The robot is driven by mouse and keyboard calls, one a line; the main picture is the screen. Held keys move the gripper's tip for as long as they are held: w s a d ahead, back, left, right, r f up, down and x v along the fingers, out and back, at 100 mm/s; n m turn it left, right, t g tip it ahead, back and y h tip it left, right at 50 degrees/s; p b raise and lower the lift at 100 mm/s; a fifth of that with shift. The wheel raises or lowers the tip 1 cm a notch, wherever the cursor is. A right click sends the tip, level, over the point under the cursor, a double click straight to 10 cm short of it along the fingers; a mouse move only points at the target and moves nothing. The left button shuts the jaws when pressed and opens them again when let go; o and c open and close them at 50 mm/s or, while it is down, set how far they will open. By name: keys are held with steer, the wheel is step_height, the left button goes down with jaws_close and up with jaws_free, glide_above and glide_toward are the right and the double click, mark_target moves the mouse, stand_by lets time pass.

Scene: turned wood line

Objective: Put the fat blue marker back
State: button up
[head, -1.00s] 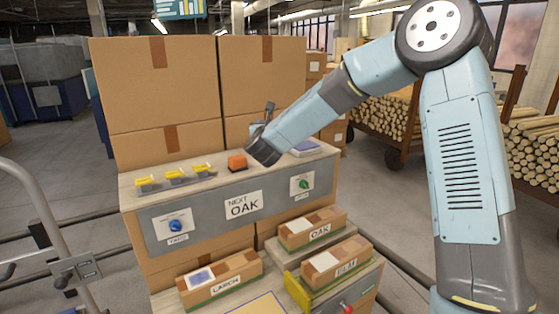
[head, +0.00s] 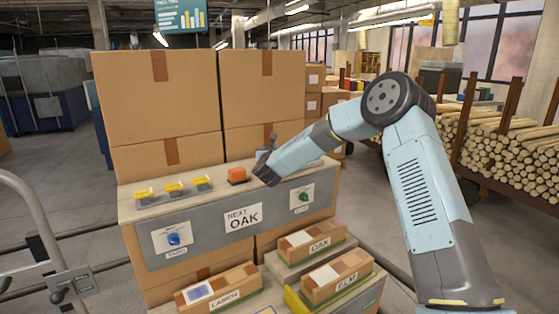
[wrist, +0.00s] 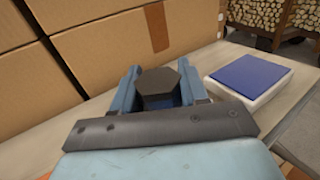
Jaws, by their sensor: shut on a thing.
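My gripper (wrist: 160,96) is shut on a thick marker (wrist: 157,80) with a dark hexagonal end and a blue part below it, which looks like the fat blue marker. The marker stands roughly upright between the fingers. Its lower end is hidden by my gripper. In the head view my gripper (head: 264,160) is over the back of the bench top, just right of the orange block (head: 237,175), and the dark end of the marker (head: 272,139) sticks up. Whether the marker touches the bench cannot be seen.
A white box with a blue top (wrist: 248,80) lies right of my gripper. Large cartons (head: 160,95) stand close behind the bench. Three yellow-topped pieces (head: 174,187) sit at left. A grey panel (head: 205,230) reads "NEXT OAK". Cartons labelled LARCH (head: 222,290), OAK and ELM lie below.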

steer(key=shift+w+f, duration=0.2)
steer(key=shift+f, duration=0.05)
steer(key=shift+w+f, duration=0.2)
steer(key=shift+f, duration=1.5)
steer(key=o, duration=1.1)
steer(key=shift+f, duration=0.1)
steer(key=shift+c, duration=0.2)
